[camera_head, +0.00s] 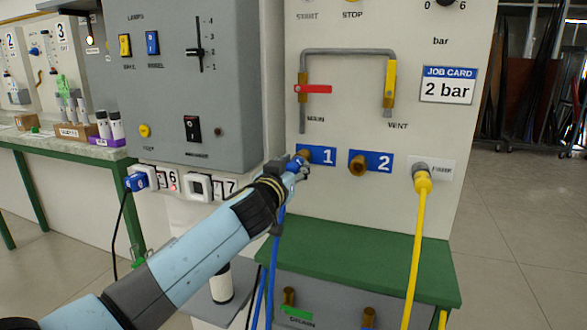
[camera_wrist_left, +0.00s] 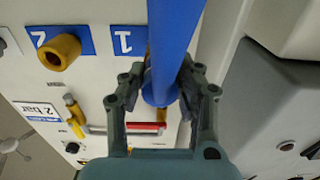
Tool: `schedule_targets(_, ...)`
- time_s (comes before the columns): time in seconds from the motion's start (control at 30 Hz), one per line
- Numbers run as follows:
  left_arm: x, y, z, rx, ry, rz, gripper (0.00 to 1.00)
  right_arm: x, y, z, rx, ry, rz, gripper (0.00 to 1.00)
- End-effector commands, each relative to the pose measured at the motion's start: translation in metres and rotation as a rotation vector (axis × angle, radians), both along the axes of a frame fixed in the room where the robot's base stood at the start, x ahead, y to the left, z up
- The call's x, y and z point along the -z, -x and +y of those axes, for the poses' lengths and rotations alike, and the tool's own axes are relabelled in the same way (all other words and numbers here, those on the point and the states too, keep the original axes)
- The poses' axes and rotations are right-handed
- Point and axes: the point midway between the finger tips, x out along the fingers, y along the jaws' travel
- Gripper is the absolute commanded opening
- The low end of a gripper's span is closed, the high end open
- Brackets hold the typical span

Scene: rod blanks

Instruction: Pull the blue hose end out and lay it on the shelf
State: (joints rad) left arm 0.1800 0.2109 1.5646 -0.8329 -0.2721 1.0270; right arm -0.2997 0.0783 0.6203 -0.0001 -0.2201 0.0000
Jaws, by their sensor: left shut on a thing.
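The blue hose (camera_head: 270,285) hangs down from my left gripper (camera_head: 297,166), which is at port 1 (camera_head: 323,156) on the light panel. In the left wrist view the left gripper (camera_wrist_left: 162,95) has its fingers on both sides of the blue hose end (camera_wrist_left: 160,88), shut on it. The gripper and hose cover part of port 1's brass fitting, so I cannot tell whether the end is seated. The green shelf (camera_head: 350,248) juts out below the ports, and its visible top is bare. My right gripper is not in view.
Port 2 (camera_head: 358,165) is empty, right of port 1. A yellow hose (camera_head: 416,250) hangs from a fitting further right and passes in front of the shelf. Below are brass drain stubs (camera_head: 369,317). A grey switch cabinet (camera_head: 185,85) stands to the left.

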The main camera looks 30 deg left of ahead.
Motion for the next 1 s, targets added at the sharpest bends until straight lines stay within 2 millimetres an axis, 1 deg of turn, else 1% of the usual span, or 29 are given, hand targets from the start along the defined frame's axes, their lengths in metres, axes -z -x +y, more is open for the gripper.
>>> schedule_targets(0.03,0.000,0.000,0.000,0.000,0.000,0.000,0.08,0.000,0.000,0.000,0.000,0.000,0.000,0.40)
schedule_targets(0.1,0.000,0.000,0.000,0.000,0.000,0.000,0.00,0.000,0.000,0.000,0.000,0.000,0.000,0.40)
schedule_targets(0.33,0.000,0.002,-0.001,0.000,0.000,0.000,0.00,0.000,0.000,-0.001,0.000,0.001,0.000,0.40)
schedule_targets(1.0,0.000,0.020,-0.005,0.000,0.000,0.000,0.00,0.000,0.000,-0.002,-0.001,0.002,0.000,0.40)
